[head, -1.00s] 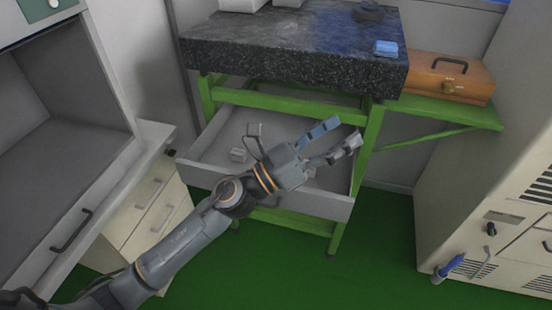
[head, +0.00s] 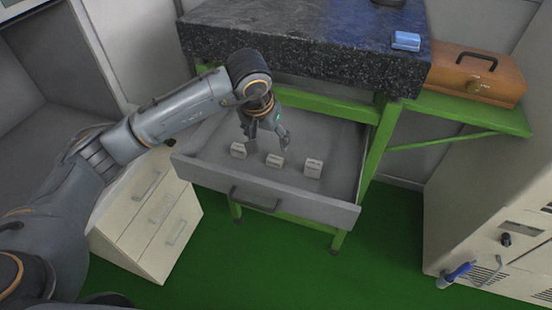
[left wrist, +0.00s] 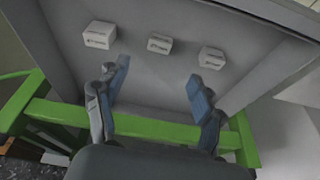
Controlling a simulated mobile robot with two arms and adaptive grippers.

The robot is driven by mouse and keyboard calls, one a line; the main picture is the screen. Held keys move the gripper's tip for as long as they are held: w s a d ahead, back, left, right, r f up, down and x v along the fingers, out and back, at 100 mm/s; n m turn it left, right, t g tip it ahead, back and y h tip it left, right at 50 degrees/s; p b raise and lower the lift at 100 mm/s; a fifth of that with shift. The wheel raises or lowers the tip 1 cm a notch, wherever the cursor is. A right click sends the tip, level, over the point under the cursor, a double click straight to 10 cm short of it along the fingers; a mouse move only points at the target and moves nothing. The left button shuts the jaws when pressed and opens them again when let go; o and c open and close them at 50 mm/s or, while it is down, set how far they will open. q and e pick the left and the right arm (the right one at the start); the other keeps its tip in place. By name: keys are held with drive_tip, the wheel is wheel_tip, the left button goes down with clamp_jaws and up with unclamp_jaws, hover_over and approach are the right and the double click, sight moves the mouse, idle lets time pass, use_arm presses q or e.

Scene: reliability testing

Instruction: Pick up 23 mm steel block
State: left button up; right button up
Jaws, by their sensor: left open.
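Three small light-grey blocks stand in a row in the open drawer (head: 215,165): a left one (head: 238,150), a middle one (head: 274,160) and a right one (head: 313,168). Each has dark marking too small to read, so I cannot tell which is 23 mm. In the left wrist view the row shows as a larger block (left wrist: 99,35), a middle block (left wrist: 160,44) and another (left wrist: 212,57). My left gripper (head: 268,143) points down over the drawer, behind the blocks. It is open and empty; its fingers (left wrist: 158,76) are apart from the blocks. My right gripper is out of view.
A dark granite slab (head: 300,40) on a green frame (head: 378,150) overhangs the drawer's back, close to my left arm. A blue item (head: 406,40) lies on it. A wooden case (head: 475,75) stands right. A white drawer cabinet (head: 150,215) stands left.

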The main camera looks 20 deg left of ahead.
use_arm(q)
hover_over(275, 159)
drive_tip(key=s, duration=0.3)
wheel_tip(275, 159, down, 7)
drive_tip(key=shift+w+r+p, duration=0.1)
drive_tip(key=shift+r+p, duration=0.05)
drive_tip(key=shift+p, duration=0.15)
drive_tip(key=shift+w+f, duration=0.25)
drive_tip(key=shift+f, duration=0.25)
drive_tip(key=x, duration=0.2)
drive_tip(key=p+x, duration=0.1)
drive_tip(key=x, duration=0.1)
drive_tip(key=shift+w+a, duration=0.1)
drive_tip(key=shift+w, duration=0.25)
drive_tip(key=c, duration=1.4)
